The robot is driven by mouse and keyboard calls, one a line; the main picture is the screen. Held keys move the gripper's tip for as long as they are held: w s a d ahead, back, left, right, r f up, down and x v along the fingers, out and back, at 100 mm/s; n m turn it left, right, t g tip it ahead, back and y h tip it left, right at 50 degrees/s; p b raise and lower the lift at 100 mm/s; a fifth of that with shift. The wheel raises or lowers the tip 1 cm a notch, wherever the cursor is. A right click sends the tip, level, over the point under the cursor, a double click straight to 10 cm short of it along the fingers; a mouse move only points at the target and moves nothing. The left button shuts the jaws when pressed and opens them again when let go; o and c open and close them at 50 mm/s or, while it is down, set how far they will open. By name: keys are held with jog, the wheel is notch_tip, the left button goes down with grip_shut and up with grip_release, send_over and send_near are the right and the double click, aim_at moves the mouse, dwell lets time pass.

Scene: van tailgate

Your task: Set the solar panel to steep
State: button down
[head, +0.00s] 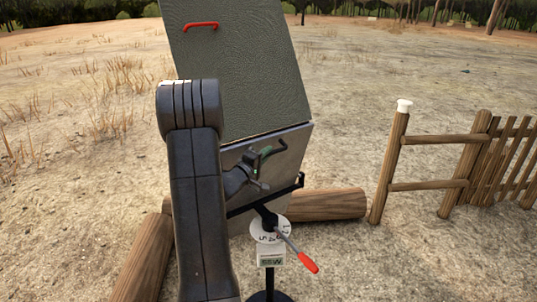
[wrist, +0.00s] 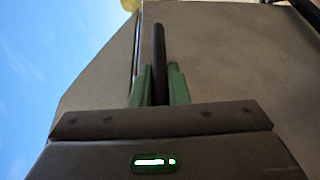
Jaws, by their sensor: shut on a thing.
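The solar panel stands tilted on a stand in the head view, with a dark textured upper leaf (head: 245,75) and a plain grey lower leaf (head: 292,150). A red grip (head: 200,26) is near its top. My gripper (head: 266,151) is at the lower leaf, its green fingers shut on a thin dark handle. In the wrist view the fingers (wrist: 159,85) close on both sides of the dark handle (wrist: 159,50). A white dial (head: 262,236) and a red-tipped lever (head: 307,261) are on the stand below. My arm hides part of the panel's left side.
A small readout box (head: 271,256) sits under the dial. Logs (head: 325,205) lie around the stand's foot. A wooden post (head: 390,165) and fence stand at the right. Dry open ground lies left and behind.

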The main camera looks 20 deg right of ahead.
jog(key=shift+w+r, duration=0.2)
jog(key=shift+r, duration=0.05)
jog(key=c, duration=1.4)
grip_release()
jog(key=shift+w+a+f, duration=0.1)
jog(key=shift+w, duration=0.05)
jog(key=shift+s+a+f, duration=0.1)
jog(key=shift+s+a, duration=0.2)
jog(key=r+b+v, duration=0.1)
jog(key=b+v, duration=0.1)
jog(key=v, duration=1.1)
jog(key=shift+f, duration=0.4)
jog(key=shift+d, duration=0.1)
jog(key=p+x, duration=0.2)
jog(key=x, duration=1.1)
jog(key=shift+w+d, duration=0.2)
jog(key=shift+d, duration=0.1)
